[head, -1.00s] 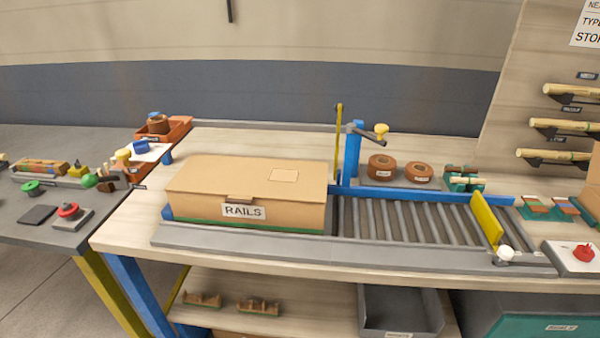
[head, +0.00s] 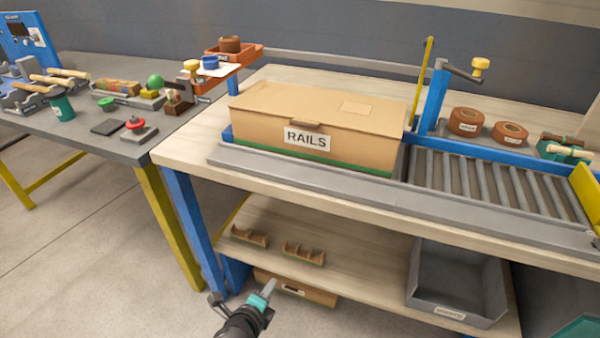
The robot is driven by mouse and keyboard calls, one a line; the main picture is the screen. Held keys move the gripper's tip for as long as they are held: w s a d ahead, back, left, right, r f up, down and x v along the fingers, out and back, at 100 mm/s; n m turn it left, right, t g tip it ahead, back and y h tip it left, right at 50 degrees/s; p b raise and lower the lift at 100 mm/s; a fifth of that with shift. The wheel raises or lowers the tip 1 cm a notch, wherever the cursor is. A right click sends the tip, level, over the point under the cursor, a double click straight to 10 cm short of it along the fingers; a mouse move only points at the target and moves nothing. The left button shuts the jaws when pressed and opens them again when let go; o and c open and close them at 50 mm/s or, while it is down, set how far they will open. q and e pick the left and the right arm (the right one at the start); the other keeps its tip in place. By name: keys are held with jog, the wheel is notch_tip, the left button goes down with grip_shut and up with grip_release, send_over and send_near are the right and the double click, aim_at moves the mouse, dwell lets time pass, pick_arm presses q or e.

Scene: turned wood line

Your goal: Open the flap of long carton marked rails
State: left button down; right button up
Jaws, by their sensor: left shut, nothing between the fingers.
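The long carton marked RAILS (head: 350,150) lies on the wooden bench, at the left end of the roller conveyor. Its top flap (head: 300,98) is closed, with a small tab (head: 306,124) at the front edge above the label. My left gripper (head: 268,287) shows at the bottom, in front of the bench and lower than its top. It is shut and empty, well apart from the carton. My right gripper is not in view.
The roller conveyor (head: 480,185) runs right from the carton, with a blue post (head: 432,98) and crank behind. Tape rolls (head: 467,121) stand behind the rollers. A grey bin (head: 425,262) sits on the lower shelf. A grey side table (head: 70,135) with several items stands left.

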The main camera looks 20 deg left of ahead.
pick_arm(q)
jog(key=w+d+r+m+t+h+b, duration=0.1)
jog(key=w+r+m+t+b, duration=0.3)
jog(key=r+m, duration=0.65)
jog(key=w+r+m+t+b, duration=0.35)
jog(key=r+m+t, duration=0.2)
jog(key=r, duration=1.05)
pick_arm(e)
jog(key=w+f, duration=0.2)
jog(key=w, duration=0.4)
pick_arm(q)
jog(key=shift+g, duration=0.25)
jog(key=p+x, duration=0.1)
jog(key=x, duration=0.9)
jog(key=shift+w+d+f+p, duration=0.1)
jog(key=shift+w+d+p, duration=0.1)
jog(key=shift+w+p, duration=0.15)
jog(key=shift+s+r+p, duration=0.15)
jog(key=shift+r+p, duration=0.1)
jog(key=shift+p, duration=0.1)
jog(key=shift+r+p, duration=0.7)
jog(key=shift+r, duration=0.2)
jog(key=shift+s+r+p, duration=0.1)
jog(key=shift+r+p, duration=0.45)
jog(key=shift+r, duration=0.2)
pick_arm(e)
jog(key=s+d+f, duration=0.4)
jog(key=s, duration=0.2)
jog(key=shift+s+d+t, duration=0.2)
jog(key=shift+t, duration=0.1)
